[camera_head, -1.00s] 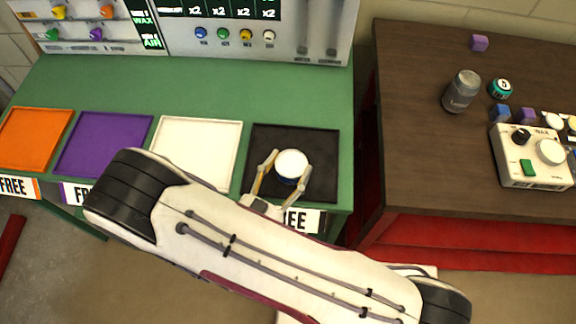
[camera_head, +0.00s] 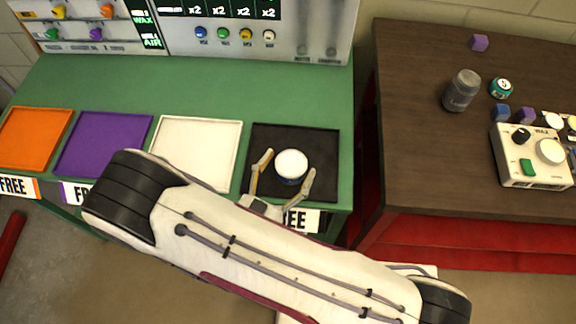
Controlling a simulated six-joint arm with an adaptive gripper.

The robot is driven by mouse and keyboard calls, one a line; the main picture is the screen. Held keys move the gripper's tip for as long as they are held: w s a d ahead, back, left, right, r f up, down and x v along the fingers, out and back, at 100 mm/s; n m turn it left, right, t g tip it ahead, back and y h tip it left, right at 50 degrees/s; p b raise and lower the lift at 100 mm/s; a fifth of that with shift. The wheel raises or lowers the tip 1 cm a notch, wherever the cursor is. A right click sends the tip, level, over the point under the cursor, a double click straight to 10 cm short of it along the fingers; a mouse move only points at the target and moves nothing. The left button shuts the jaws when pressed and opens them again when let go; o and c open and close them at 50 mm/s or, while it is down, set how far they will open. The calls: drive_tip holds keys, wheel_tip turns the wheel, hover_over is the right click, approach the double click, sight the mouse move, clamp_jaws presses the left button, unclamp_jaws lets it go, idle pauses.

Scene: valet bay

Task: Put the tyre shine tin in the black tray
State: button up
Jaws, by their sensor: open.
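A short round tin (camera_head: 291,166) with a white lid and dark blue side stands upright in the black tray (camera_head: 326,140), near the tray's middle. I take it to be the tyre shine tin; no lettering on it can be read. My gripper (camera_head: 286,172) reaches over the tray's front edge. Its two fingers are spread open, one to the left of the tin and one to the right, with a gap on the right side. The front of the black tray is partly hidden by my gripper.
White (camera_head: 236,130), purple (camera_head: 110,122) and orange (camera_head: 35,112) trays lie empty to the left on the green bench (camera_head: 200,85). A dark wooden table (camera_head: 415,140) at right holds a grey can (camera_head: 461,90), a teal tin (camera_head: 501,88), small blocks and a control box (camera_head: 530,170).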

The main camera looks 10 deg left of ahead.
drive_tip(key=shift+v, duration=5.9)
drive_tip(key=w+a+g+y, duration=0.1)
drive_tip(key=w+a, duration=0.1)
drive_tip(key=w+a+r+m+g, duration=0.1)
drive_tip(key=w+a, duration=0.1)
drive_tip(key=w, duration=0.1)
drive_tip(key=w+a+g+y, duration=0.1)
drive_tip(key=w, duration=0.2)
drive_tip(key=shift+w+a+r+m+g+y, duration=0.15)
drive_tip(key=shift+w+a+m+g+y, duration=0.15)
drive_tip(key=shift+a+m, duration=0.1)
drive_tip(key=w+a+r+g+y, duration=0.35)
drive_tip(key=w+r+y, duration=0.35)
drive_tip(key=w+r, duration=0.45)
drive_tip(key=s+d+r+n+g+y, duration=0.1)
drive_tip(key=d+r+n+y, duration=0.25)
drive_tip(key=d+r, duration=0.65)
drive_tip(key=s+d+r+n+g+h, duration=0.1)
drive_tip(key=s+d+h, duration=0.2)
drive_tip(key=s+d, duration=0.6)
drive_tip(key=s+d+r+n+g+h, duration=0.1)
drive_tip(key=s+d+r+g+h, duration=0.1)
drive_tip(key=s+d, duration=0.8)
drive_tip(key=d+h, duration=0.1)
drive_tip(key=d, duration=0.5)
drive_tip(key=shift+r+n, duration=0.3)
drive_tip(key=shift+n, duration=0.05)
